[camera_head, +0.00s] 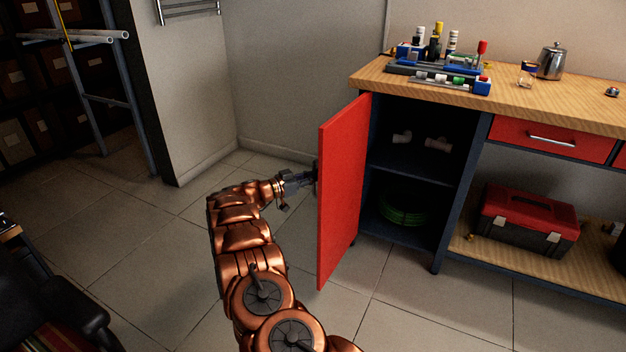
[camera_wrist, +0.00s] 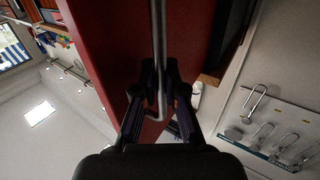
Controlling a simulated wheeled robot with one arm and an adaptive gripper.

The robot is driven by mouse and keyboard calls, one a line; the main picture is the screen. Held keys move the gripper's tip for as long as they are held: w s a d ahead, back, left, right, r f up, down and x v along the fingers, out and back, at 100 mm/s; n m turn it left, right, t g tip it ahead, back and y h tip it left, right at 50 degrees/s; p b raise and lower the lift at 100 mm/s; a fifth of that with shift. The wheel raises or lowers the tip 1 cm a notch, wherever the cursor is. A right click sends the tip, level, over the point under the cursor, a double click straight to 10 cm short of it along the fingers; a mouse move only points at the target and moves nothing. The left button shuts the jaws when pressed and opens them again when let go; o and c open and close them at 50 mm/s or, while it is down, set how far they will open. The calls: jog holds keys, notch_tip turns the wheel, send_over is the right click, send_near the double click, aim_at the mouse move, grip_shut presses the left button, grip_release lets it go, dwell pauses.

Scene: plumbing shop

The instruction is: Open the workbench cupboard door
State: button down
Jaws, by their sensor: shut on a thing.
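The red cupboard door (camera_head: 342,185) stands swung wide open from the workbench, its inner face and edge turned toward the head camera. The dark cupboard (camera_head: 412,180) behind it shows two shelves. My gripper (camera_head: 310,178) is at the door's outer side, partly hidden behind the door edge in the head view. In the wrist view my gripper (camera_wrist: 162,105) has its fingers closed around the metal bar handle (camera_wrist: 159,40) on the red door (camera_wrist: 110,45).
Pale fittings (camera_head: 437,144) and a green coiled hose (camera_head: 403,208) lie inside the cupboard. The wooden benchtop (camera_head: 560,100) holds a tool tray (camera_head: 440,84) and a metal pot (camera_head: 551,62). A red toolbox (camera_head: 528,220) sits on the lower shelf. Tiled floor (camera_head: 420,310) before the cupboard is clear.

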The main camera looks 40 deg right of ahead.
jog(key=shift+w+d+r+g, duration=0.1)
jog(key=shift+w+r+g, duration=0.1)
jog(key=shift+w+g, duration=0.1)
dwell(0.4)
jog(key=c, duration=1.5)
grip_release()
jog(key=shift+o, duration=1.4)
jog(key=shift+f, duration=0.1)
jog(key=shift+a, duration=0.2)
jog(key=shift+a, duration=0.1)
jog(key=w+a, duration=0.2)
jog(key=a, duration=0.9)
jog(key=shift+a, duration=0.35)
